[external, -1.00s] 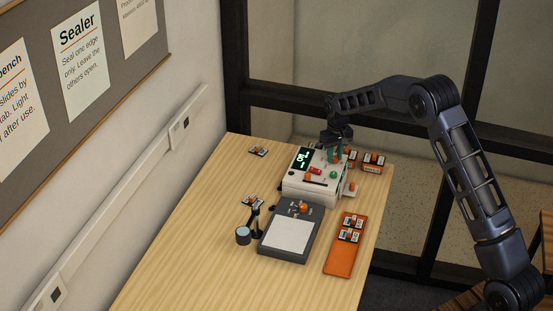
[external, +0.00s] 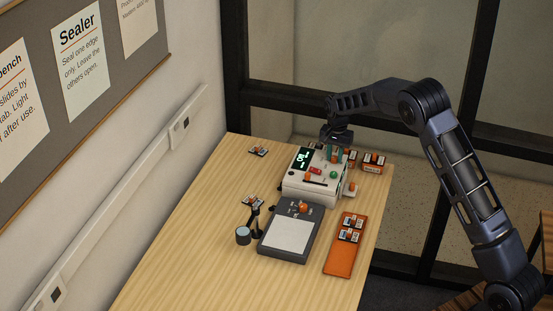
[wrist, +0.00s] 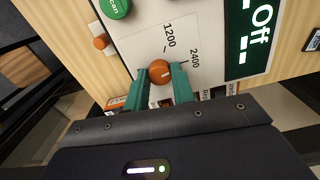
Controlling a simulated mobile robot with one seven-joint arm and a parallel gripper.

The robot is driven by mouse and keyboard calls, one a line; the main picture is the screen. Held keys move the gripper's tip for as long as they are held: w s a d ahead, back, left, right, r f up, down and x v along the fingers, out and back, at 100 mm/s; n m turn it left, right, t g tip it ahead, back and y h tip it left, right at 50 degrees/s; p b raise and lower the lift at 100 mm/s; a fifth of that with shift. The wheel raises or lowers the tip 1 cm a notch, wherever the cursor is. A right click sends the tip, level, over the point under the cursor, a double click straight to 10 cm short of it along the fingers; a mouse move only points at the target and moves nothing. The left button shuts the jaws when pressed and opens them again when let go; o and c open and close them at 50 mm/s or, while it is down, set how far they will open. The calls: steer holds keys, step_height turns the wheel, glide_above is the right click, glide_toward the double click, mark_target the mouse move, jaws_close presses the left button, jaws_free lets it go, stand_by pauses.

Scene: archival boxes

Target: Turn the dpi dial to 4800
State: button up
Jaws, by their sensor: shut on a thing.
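The dpi dial (wrist: 160,72) is a round orange knob with a pale pointer line on the white scanner panel (wrist: 132,42). In the wrist view, printed marks 1200 and 2400 show beside it; the pointer is nearer the 2400 side. No 4800 mark is readable, and my gripper hides the panel's lower part. My gripper (wrist: 160,88) has its teal fingers shut on the dial, one on each side. In the external view, my gripper (external: 337,155) is at the back right of the scanner (external: 310,192), hiding the dial.
A dark display reading "Off" (wrist: 256,30) and a green scan button (wrist: 115,8) are near the dial. A grey light pad (external: 290,235) and an orange tray (external: 341,260) stand in front. Slide holders (external: 374,160) lie behind right. The table's left front is clear.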

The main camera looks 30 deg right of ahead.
mark_target(336, 157)
steer(key=m, duration=1.3)
steer(key=shift+m, duration=0.4)
stand_by(0.3)
steer(key=o, duration=1)
step_height(336, 157, up, 11)
